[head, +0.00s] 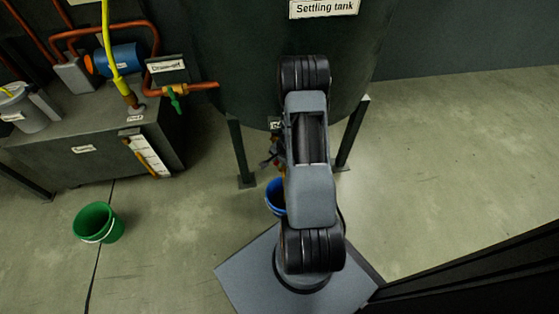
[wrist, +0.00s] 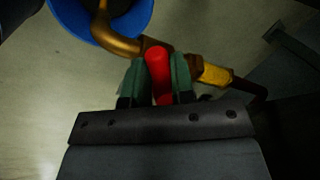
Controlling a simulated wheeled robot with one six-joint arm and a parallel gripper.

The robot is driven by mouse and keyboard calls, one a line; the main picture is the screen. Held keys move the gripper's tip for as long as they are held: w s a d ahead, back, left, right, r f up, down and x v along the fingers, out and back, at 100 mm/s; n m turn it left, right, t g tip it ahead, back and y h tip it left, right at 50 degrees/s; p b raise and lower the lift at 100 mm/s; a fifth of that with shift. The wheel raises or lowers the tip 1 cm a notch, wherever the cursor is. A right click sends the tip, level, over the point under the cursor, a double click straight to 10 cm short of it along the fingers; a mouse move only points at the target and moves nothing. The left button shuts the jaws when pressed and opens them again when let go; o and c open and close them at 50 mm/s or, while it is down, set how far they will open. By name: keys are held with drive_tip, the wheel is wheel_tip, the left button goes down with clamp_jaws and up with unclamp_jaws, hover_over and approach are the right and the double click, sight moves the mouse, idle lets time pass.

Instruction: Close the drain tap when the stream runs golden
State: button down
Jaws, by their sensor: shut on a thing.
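In the wrist view, my gripper (wrist: 160,72) has its two dark green fingers shut on a red tap handle (wrist: 157,58). The handle lies across the brass pipe and spout (wrist: 122,44), at a slant to it. A golden-yellow section (wrist: 213,74) shows in the pipe to the right of the handle. The spout curves over a blue bucket (wrist: 66,14), whose inside looks dark. I cannot make out a falling stream. In the head view, my arm hides the tap, and only part of the blue bucket (head: 274,196) shows beneath the settling tank (head: 225,60).
The tank's legs (head: 239,150) stand around the tap area. At the left are a dark cabinet (head: 60,150) with pipes, a green-handled valve (head: 172,98) and a yellow hose (head: 107,45). A green bucket (head: 92,222) stands on the floor. The floor at right is clear.

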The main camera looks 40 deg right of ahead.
drive_tip(key=shift+w+a+m+b, duration=0.1)
drive_tip(key=shift+m+b, duration=0.2)
drive_tip(key=m, duration=0.1)
drive_tip(key=m+b, duration=0.1)
drive_tip(key=shift+w+m+h, duration=0.25)
drive_tip(key=shift+m+h, duration=0.15)
drive_tip(key=m, duration=0.2)
drive_tip(key=shift+w+r+m+h, duration=0.1)
drive_tip(key=shift+w+m+h, duration=0.15)
drive_tip(key=shift+m+h, duration=0.15)
drive_tip(key=shift+w+m+p, duration=0.15)
drive_tip(key=shift+m+p, duration=0.45)
drive_tip(key=shift+m, duration=0.2)
drive_tip(key=shift+h, duration=0.3)
drive_tip(key=c, duration=1.2)
unclamp_jaws()
drive_tip(key=shift+o, duration=1)
drive_tip(key=shift+m, duration=0.3)
